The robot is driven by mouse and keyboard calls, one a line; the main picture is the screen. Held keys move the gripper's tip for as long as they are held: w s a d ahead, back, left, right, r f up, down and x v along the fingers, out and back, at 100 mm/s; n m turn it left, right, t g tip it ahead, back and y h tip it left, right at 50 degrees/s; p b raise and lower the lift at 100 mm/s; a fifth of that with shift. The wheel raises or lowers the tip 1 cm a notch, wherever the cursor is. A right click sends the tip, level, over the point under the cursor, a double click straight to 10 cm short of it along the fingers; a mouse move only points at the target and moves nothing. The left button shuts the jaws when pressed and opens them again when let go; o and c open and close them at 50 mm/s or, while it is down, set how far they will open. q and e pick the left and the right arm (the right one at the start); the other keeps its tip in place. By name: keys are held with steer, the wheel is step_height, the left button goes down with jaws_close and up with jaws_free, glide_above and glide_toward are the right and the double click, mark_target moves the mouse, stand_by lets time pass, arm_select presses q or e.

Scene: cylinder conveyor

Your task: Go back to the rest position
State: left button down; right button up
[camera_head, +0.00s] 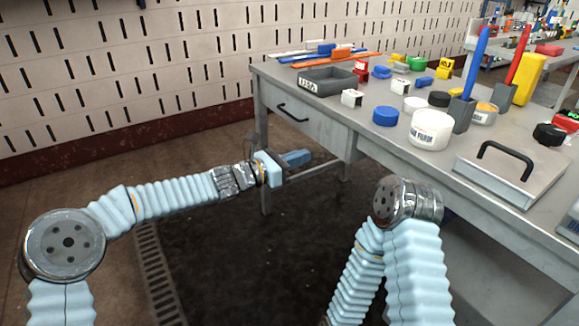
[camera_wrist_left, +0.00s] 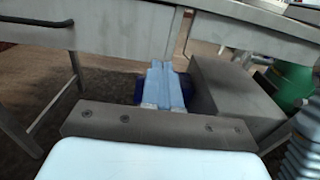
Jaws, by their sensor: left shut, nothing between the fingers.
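My left arm reaches in from the left in the head view. Its gripper (camera_head: 298,158) is in front of the table's left end, below the tabletop and off the surface. In the left wrist view the two light blue fingers (camera_wrist_left: 163,86) lie side by side, shut with nothing between them. My right arm is bent at the lower right of the head view, in front of the table. Its gripper is not visible.
A drawer (camera_head: 293,115) faces my left gripper. The floor (camera_head: 240,245) between my arms is clear.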

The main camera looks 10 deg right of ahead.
arm_select(q)
steer(key=s+a+f+m+g+y, duration=0.1)
steer(key=s+a+f+m+y, duration=0.4)
steer(key=f, duration=0.6)
steer(key=s+a+f+m+g+y, duration=0.1)
steer(key=s+a+f, duration=0.4)
steer(key=f, duration=0.6)
steer(key=s+a+f+m+g+y, duration=0.25)
steer(key=a+f, duration=0.45)
steer(key=f, duration=0.4)
steer(key=s+a+f+m+y, duration=0.2)
steer(key=s+a+f+m, duration=0.3)
steer(key=s+a, duration=0.2)
steer(key=s+a+f+m+y, duration=0.2)
steer(key=s+a+f+m, duration=0.3)
steer(key=s, duration=0.7)
steer(key=shift+a+m, duration=0.65)
steer(key=shift+a, duration=0.3)
steer(key=shift+y, duration=0.25)
